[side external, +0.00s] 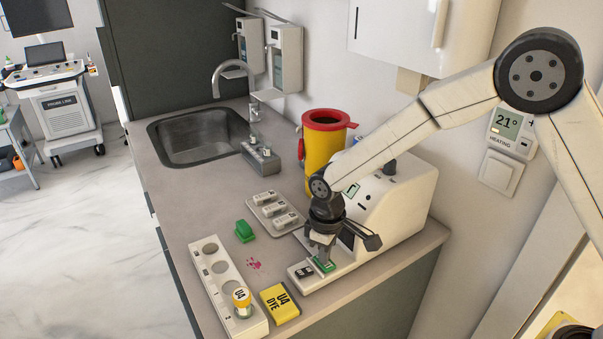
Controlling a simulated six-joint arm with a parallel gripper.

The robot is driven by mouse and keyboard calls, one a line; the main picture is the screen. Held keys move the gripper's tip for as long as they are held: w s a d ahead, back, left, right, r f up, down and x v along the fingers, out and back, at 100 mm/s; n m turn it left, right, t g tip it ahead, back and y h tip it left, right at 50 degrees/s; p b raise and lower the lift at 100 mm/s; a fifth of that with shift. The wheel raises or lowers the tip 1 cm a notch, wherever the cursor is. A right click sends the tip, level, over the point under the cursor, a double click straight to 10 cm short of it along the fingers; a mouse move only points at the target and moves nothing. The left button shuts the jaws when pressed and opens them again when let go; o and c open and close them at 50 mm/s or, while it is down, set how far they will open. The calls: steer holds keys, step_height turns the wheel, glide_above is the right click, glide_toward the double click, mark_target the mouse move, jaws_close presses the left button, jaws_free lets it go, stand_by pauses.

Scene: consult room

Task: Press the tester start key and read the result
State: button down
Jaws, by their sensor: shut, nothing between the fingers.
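The tester (408,195) is a white sloped box at the right end of the counter, against the wall. A low front ledge (335,274) extends from it, carrying a green key (327,266) and a dark key or panel (303,272). My gripper (321,259) points down, shut and empty, with its tips at the green key. I cannot tell whether they touch or press it. A dark panel (347,239) on the tester's front is partly hidden by my gripper, and no result can be read on it. A small greenish label (352,190) shows higher up.
A white rack (222,285) holds a yellow-capped vial marked U4 (241,298). A yellow U4 DYE box (280,303), a green clip-like object (244,231), a pink stain (254,265) and a tray of labelled pieces (254,213) lie nearby. A yellow-red bin (322,150) stands behind.

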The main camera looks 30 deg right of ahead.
steer(key=shift+r, duration=3.35)
steer(key=shift+r, duration=0.1)
steer(key=shift+d+r, duration=0.2)
steer(key=shift+r, duration=0.05)
steer(key=s+d+r+m, duration=0.2)
steer(key=s+d+r, duration=0.3)
steer(key=d+r, duration=0.35)
steer(key=s+d+f+m+t, duration=0.2)
steer(key=s+d+f+m, duration=0.2)
steer(key=s+f, duration=0.6)
steer(key=shift+s+d+t, duration=0.15)
steer(key=shift+d+t, duration=0.15)
steer(key=shift+d, duration=0.65)
